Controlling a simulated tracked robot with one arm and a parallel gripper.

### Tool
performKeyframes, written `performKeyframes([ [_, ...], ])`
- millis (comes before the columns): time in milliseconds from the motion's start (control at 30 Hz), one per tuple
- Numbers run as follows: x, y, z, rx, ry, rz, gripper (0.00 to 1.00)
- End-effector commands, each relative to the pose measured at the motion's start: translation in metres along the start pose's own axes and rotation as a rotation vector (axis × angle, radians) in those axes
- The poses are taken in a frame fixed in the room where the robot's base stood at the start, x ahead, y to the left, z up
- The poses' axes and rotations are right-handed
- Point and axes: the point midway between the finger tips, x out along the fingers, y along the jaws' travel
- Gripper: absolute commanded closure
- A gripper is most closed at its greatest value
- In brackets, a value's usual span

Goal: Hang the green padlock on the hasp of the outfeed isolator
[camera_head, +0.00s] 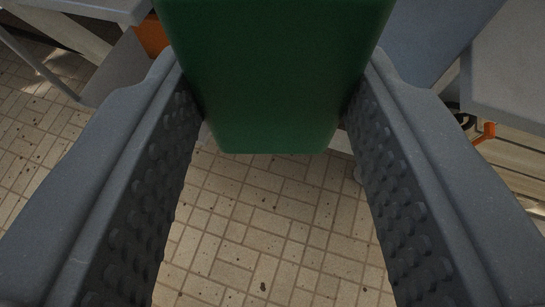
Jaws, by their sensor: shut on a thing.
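A large green block, the body of the green padlock (275,80), fills the upper middle of the view, close to the camera. My gripper (275,95) has its two grey studded fingers on either side of it, and their far ends press against its left and right sides. The padlock hangs clear above the floor. Its upper part is cut off by the frame's top edge, and no shackle shows. The outfeed isolator and its hasp cannot be made out in this view.
The tiled floor (262,225) below is speckled with dark bits and otherwise open. Grey metal structures stand at the upper left (95,8) and the right (510,70). Small orange parts show at the upper left (151,35) and right (487,131).

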Motion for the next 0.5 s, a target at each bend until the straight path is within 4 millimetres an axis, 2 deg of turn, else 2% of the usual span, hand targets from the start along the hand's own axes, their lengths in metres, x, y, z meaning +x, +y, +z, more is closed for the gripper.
performKeyframes([
  [267,0.005,0.004,0.007,-0.004,0.0,0.01,0.91],
  [500,0.03,0.008,0.045,-0.043,-0.003,0.039,0.91],
])
